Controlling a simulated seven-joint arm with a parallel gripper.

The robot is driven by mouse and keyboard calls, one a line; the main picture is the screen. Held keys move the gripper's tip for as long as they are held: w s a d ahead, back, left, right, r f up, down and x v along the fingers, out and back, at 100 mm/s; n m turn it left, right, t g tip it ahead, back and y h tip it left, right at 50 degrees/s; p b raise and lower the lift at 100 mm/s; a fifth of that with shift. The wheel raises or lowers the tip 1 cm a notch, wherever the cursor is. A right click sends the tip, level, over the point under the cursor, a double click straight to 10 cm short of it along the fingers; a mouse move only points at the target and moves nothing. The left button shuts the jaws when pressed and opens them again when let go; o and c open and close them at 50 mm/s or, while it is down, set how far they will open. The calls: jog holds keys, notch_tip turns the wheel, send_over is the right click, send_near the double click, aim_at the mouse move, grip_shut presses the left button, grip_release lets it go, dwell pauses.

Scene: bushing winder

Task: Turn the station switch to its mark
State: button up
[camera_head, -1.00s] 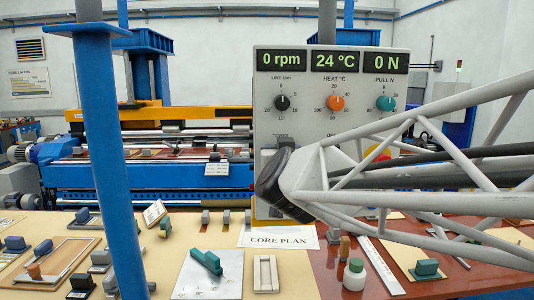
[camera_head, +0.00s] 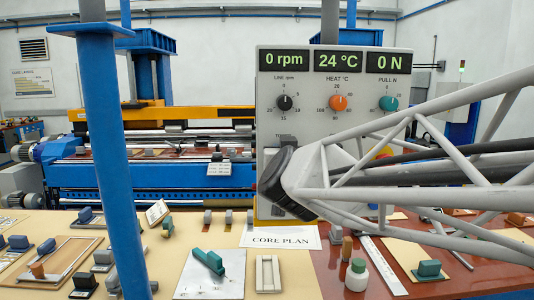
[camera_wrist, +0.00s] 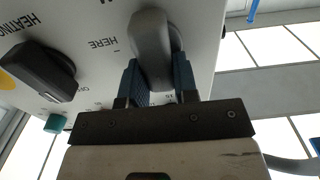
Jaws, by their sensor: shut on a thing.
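The station switch appears to be the grey rounded knob (camera_wrist: 152,35) on the white control panel in the wrist view, with the word HERE printed beside it. My gripper (camera_wrist: 160,80) has its two blue-padded fingers on either side of this knob, shut on it. The panel lettering is upside down there. In the head view my arm's dark end is in front of the lower panel (camera_head: 345,125), hiding the switch and my fingers. The switch's exact pointing direction against its mark cannot be told.
A black knob (camera_wrist: 40,68) near the word HEATING is close to my gripper. Black, orange (camera_head: 338,103) and teal dials sit higher on the panel under the displays.

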jog(key=m, duration=0.4)
jog(key=shift+d, duration=0.35)
jog(key=m, duration=0.4)
jog(key=shift+d+f+m, duration=0.25)
jog(key=shift+m, duration=0.15)
jog(key=shift+d+f+m, duration=0.1)
jog(key=shift+f+m, duration=0.1)
jog(key=shift+m, duration=1.35)
jog(key=shift+d+f+m, duration=0.1)
jog(key=shift+f+m, duration=0.1)
jog(key=shift+m, duration=1.3)
jog(key=shift+d+f+m, duration=0.1)
jog(key=shift+f+m, duration=0.1)
jog(key=shift+m, duration=1.35)
jog(key=o, duration=0.9)
